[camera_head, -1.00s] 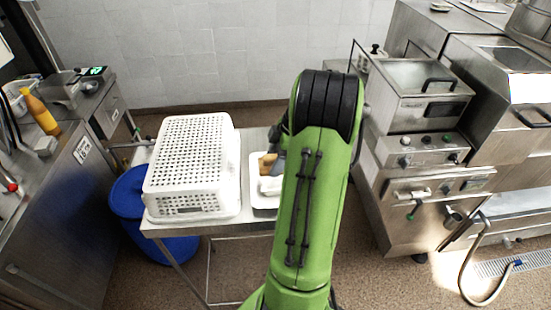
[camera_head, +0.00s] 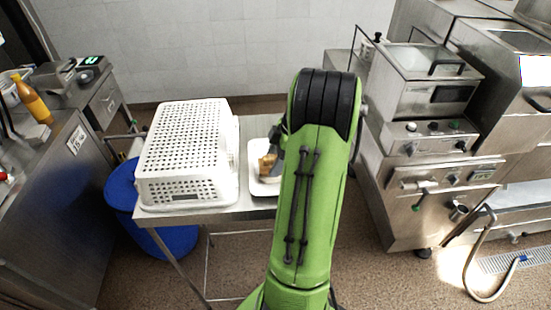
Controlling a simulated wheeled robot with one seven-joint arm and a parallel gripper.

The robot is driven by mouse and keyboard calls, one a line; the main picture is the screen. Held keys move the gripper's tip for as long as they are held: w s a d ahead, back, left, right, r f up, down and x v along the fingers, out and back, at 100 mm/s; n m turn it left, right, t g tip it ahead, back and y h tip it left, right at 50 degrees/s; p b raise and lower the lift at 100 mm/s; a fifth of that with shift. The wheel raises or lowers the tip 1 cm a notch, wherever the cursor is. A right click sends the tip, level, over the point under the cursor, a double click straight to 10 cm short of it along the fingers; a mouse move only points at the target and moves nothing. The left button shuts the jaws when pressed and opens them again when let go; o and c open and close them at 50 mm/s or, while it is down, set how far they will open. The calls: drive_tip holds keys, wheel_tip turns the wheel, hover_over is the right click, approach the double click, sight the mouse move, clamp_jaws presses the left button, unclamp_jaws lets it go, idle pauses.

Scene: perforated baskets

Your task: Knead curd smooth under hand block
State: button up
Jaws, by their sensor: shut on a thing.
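My gripper (camera_head: 274,153) is partly hidden behind my green arm. It is shut on a tan block (camera_head: 267,162), most likely the hand block, held at or just over a white tray (camera_head: 254,184) on the steel table. A small pale patch shows in the tray below the block; I cannot tell whether it is curd. The right part of the tray is hidden by my arm. I cannot tell whether the block touches what lies under it.
White perforated baskets (camera_head: 188,140) stand upside down or stacked left of the tray on the steel table (camera_head: 227,213). A blue barrel (camera_head: 122,196) stands below left. Steel counter (camera_head: 60,190) at left, steel cooking machines (camera_head: 425,150) at right.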

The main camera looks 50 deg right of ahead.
drive_tip(key=shift+f+b, duration=0.6)
drive_tip(key=shift+f, duration=0.05)
idle(1.5)
drive_tip(key=shift+r, duration=0.1)
wheel_tip(320, 180, up, 7)
drive_tip(key=p, duration=0.6)
drive_tip(key=shift+r, duration=0.15)
wheel_tip(320, 180, down, 6)
drive_tip(key=b, duration=0.5)
drive_tip(key=shift+b, duration=0.3)
drive_tip(key=shift+f+b, duration=0.5)
drive_tip(key=shift+f, duration=0.2)
idle(1.3)
